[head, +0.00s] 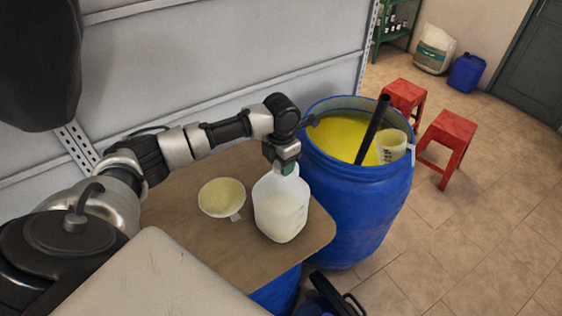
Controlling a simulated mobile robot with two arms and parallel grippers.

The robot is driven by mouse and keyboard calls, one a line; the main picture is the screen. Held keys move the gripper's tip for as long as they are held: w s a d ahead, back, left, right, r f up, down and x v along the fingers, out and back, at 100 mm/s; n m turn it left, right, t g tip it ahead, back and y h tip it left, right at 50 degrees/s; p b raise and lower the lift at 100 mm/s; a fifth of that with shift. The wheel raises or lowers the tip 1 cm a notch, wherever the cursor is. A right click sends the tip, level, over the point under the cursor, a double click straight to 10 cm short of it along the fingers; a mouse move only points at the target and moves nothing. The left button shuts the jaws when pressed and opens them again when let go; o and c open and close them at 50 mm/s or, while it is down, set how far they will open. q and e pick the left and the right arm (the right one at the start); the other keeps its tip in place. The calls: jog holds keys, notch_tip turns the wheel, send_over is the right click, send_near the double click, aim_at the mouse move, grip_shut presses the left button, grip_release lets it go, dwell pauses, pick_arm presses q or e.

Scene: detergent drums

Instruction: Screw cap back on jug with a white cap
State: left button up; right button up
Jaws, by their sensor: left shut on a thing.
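A translucent white jug (281,212) stands upright on the brown board, holding some pale liquid in its lower part. My left gripper (284,166) comes down from above onto the top of the jug. It is shut at the jug's mouth, on what appears to be the white cap. The cap itself is hidden by the fingers, so I cannot tell how it sits on the neck. My right gripper is not in view.
A funnel or strainer (222,198) lies on the board (189,245) left of the jug. A blue drum (353,205) of yellow liquid stands close on the right, with a dark stick (373,128) and a measuring jug (391,146) in it. Red stools (447,141) stand beyond.

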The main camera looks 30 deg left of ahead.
pick_arm(q)
jog(key=o, duration=0.6)
jog(key=shift+s+f, duration=0.1)
jog(key=shift+f, duration=0.05)
jog(key=shift+o, duration=0.3)
jog(key=shift+r, duration=0.3)
jog(key=n, duration=0.5)
jog(key=shift+n, duration=0.4)
jog(key=n, duration=0.5)
jog(key=shift+n, duration=0.4)
